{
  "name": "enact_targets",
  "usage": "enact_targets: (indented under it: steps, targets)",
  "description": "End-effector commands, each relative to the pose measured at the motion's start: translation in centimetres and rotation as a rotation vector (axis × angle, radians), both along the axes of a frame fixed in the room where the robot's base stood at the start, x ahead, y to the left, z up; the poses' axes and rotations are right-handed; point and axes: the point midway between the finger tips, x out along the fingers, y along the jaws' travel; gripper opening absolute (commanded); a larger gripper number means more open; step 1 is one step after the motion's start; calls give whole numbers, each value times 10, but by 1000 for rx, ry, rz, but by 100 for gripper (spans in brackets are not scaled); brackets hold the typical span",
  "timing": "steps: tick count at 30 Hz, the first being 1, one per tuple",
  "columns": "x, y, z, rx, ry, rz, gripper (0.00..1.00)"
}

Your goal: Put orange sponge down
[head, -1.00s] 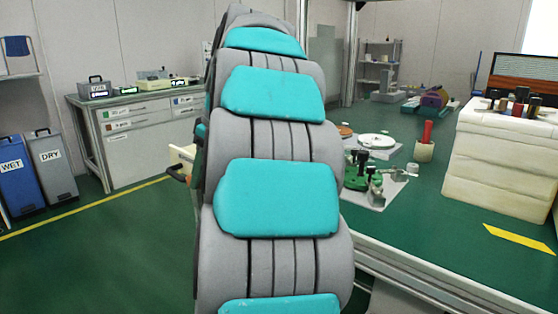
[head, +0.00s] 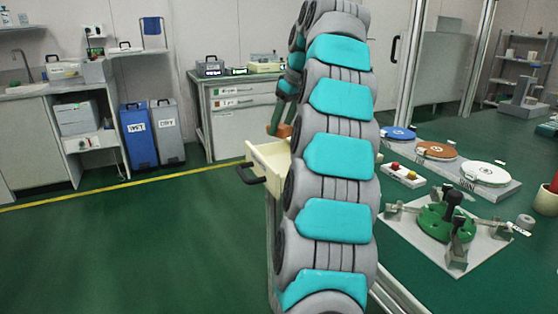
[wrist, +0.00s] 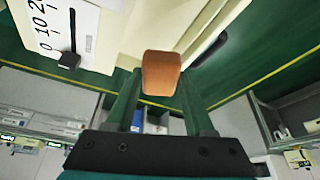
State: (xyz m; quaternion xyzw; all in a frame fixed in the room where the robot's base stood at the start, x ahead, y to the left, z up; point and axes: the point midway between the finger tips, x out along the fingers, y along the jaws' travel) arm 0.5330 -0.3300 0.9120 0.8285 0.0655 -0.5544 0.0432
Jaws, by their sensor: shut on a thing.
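My gripper (head: 277,129) points down there, partly hidden behind my arm. In the wrist view the sponge (wrist: 162,73) sits between the two green fingertips of my gripper (wrist: 161,78), which is shut on it. Cream surfaces, probably the drawer, lie close beyond the sponge in that view. I cannot tell whether the sponge touches the drawer. The drawer's right part is hidden by my arm.
A black handle (head: 249,174) sticks out from the drawer's left end. The worktop on the right holds a green fixture (head: 447,222) and several round discs. A drawer cabinet (head: 237,120) and blue and grey bins stand behind. The green floor at left is clear.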

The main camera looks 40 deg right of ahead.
Motion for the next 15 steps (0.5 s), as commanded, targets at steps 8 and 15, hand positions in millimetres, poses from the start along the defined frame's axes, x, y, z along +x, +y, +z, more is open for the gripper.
enact_targets:
  steps: [8, 15]
  targets:
    - [1, 2, -29, 0, -1, 3, 0]
    - [-1, 1, -39, 1, 0, -1, 0]
